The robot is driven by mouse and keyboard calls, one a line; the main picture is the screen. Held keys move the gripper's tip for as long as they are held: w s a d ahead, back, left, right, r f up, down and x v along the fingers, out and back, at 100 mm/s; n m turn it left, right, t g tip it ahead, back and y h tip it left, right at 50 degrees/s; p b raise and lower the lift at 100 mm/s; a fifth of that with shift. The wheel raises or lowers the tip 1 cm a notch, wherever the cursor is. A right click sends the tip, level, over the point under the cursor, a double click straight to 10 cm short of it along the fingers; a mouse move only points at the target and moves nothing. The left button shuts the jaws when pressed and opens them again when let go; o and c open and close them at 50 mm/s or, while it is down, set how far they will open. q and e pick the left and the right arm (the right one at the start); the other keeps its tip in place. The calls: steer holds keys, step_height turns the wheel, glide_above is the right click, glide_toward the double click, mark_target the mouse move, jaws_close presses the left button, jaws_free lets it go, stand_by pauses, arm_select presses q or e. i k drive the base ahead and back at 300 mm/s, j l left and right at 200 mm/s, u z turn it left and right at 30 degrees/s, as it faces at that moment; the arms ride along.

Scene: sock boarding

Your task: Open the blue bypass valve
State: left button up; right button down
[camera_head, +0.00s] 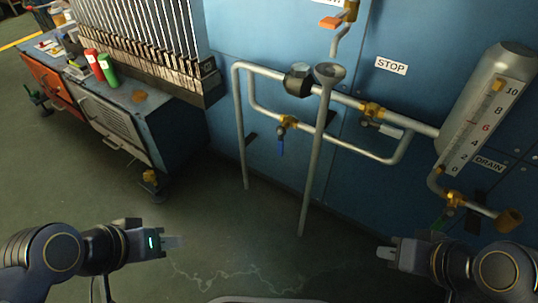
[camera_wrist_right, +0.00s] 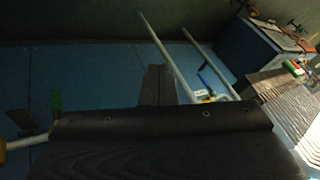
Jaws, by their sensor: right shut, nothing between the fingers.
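The blue bypass valve has a brass body (camera_head: 288,122) on the lower pipe loop, in front of the blue wall panel. Its blue handle (camera_head: 281,145) hangs down, across the line of the pipe. A blue lever (camera_wrist_right: 212,78) that looks like this handle shows in the right wrist view, beyond my fingers. My left gripper (camera_head: 174,242) is at the lower left, well short of the valve and apart from everything; its finger gap is not clear. My right gripper (camera_head: 386,252) is at the lower right, shut and empty, also far from the valve. It also shows in the right wrist view (camera_wrist_right: 158,84).
A grey funnel-topped standpipe (camera_head: 318,150) stands just right of the blue handle. Other brass valves include one near the STOP label (camera_head: 391,66), an orange-handled one (camera_head: 332,22) and the drain valve (camera_head: 453,199). A gauge cylinder (camera_head: 485,110) is at right. A cabinet (camera_head: 115,120) is at left.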

mark_target(280, 129)
steer(key=j, duration=0.5)
steer(key=i+j, duration=0.15)
steer(key=j, duration=0.8)
